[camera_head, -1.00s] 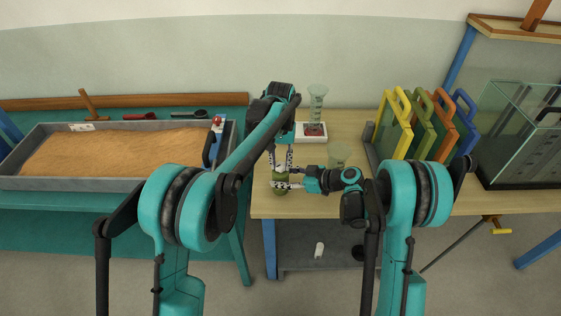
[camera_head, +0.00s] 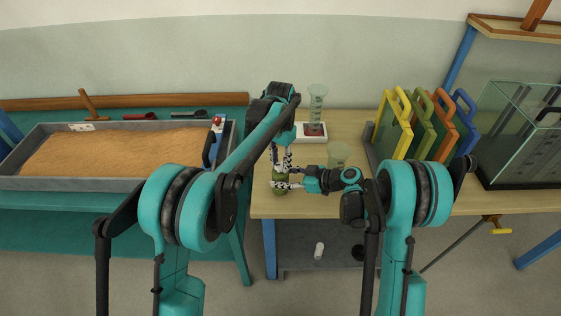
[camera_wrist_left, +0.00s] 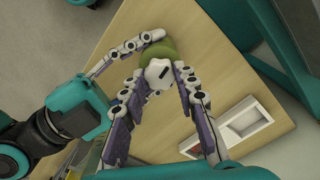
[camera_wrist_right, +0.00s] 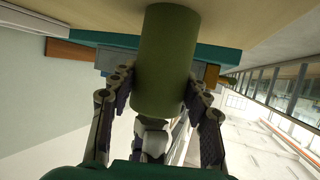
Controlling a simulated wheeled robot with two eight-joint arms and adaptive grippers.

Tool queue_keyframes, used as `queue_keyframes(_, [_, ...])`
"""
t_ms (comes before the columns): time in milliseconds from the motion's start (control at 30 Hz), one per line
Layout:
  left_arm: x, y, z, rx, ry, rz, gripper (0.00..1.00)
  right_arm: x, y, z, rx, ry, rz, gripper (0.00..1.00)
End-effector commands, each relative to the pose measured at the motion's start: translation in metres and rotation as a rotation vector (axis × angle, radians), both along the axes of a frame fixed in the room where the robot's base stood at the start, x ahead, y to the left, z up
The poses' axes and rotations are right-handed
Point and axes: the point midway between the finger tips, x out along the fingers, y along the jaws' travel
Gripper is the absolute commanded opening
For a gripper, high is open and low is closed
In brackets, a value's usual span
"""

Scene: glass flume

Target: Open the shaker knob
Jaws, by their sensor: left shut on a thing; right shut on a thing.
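The green shaker (camera_head: 280,189) stands near the front left edge of the wooden table. Its green cylinder fills the middle of the right wrist view (camera_wrist_right: 166,60). The white shaker knob (camera_wrist_left: 158,74), with a dark mark, sits on top of it. My left gripper (camera_head: 281,168) comes from above, with its fingers shut on either side of the knob; it also shows in the left wrist view (camera_wrist_left: 160,84). My right gripper (camera_head: 287,185) comes from the right and is shut around the green body, its fingers on both sides in the right wrist view (camera_wrist_right: 158,88).
Coloured boards (camera_head: 394,122) stand at right, beside a glass tank (camera_head: 525,135). A sand tray (camera_head: 100,184) lies at left on a teal table.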

Motion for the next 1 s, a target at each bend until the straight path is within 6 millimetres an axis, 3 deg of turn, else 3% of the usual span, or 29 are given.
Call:
queue_keyframes(300, [0.000, 0.001, 0.000, 0.001, -0.001, 0.000, 0.00, 0.000, 0.000, 0.000, 0.000, 0.000, 0.000, 0.14])
queue_keyframes(333, [0.000, 0.001, 0.000, 0.001, -0.001, 0.000, 0.34, 0.000, 0.000, 0.000, 0.000, 0.000, 0.000, 0.14])
queue_keyframes(400, [0.000, 0.001, 0.000, 0.001, -0.001, 0.000, 0.51, 0.000, 0.000, 0.000, 0.000, 0.000, 0.000, 0.14])
queue_keyframes(767, [0.000, 0.000, 0.004, 0.000, 0.000, 0.000, 0.51, 0.000, 0.000, 0.000, 0.000, 0.000, 0.000, 0.14])
queue_keyframes(1000, [0.000, 0.000, 0.044, 0.000, 0.000, 0.000, 0.51, 0.000, 0.000, 0.000, 0.000, 0.000, 0.000, 0.14])
